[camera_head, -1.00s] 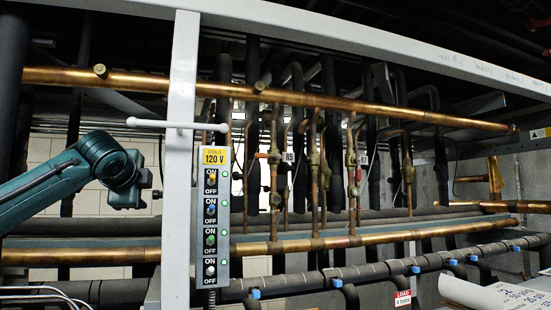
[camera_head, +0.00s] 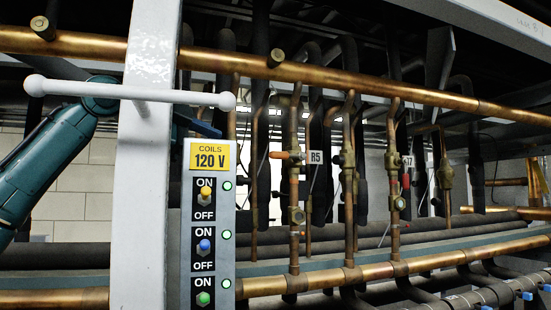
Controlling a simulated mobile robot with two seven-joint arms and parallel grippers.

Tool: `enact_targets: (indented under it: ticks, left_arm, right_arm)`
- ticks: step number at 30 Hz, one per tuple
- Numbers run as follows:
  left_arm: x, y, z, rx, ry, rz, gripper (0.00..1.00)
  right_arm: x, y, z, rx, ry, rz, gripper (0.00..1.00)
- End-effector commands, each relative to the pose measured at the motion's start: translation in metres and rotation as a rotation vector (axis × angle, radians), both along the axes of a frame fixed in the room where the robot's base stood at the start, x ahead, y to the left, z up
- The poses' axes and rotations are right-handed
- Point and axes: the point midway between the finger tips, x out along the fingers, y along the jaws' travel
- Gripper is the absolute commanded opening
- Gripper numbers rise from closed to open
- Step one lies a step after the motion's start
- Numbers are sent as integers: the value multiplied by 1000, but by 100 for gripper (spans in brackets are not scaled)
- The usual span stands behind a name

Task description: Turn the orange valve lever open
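The orange valve lever (camera_head: 279,155) is small and sticks out to the left from a valve on a vertical copper pipe (camera_head: 294,190), beside a white R5 tag. It lies about level. My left arm comes in from the left, and its teal link passes behind the white post. A dark blue part (camera_head: 198,125) shows just right of the post, above the switch panel. It may belong to my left gripper, but its fingers cannot be made out. A clear gap separates it from the lever. My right gripper is not in view.
The white post (camera_head: 146,200) with a horizontal white bar (camera_head: 75,89) stands in front of my arm. A 120 V switch panel (camera_head: 187,270) is fixed beside it. A thick copper pipe (camera_head: 380,86) crosses above the lever. A red-handled valve (camera_head: 406,181) is farther right.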

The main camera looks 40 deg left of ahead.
Motion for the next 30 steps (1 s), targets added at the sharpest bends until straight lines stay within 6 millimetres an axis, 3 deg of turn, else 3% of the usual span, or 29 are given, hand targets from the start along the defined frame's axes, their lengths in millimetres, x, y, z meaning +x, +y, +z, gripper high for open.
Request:
enact_targets:
  ticks: [1,3,6,11,24,30]
  left_arm:
    - [2,-18,2,-10,3,-33,37]
    - [3,-35,4,-29,3,-68,37]
    - [4,-49,5,-44,7,-94,37]
    - [16,-55,2,-50,11,-102,37]
    - [101,-67,-17,-48,12,-99,37]
    - [124,-70,-22,-49,9,-100,37]
  right_arm:
    - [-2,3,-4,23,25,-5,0]
    - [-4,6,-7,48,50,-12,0]
    - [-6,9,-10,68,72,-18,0]
    - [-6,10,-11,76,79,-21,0]
    - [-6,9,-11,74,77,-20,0]
    - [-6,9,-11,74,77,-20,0]
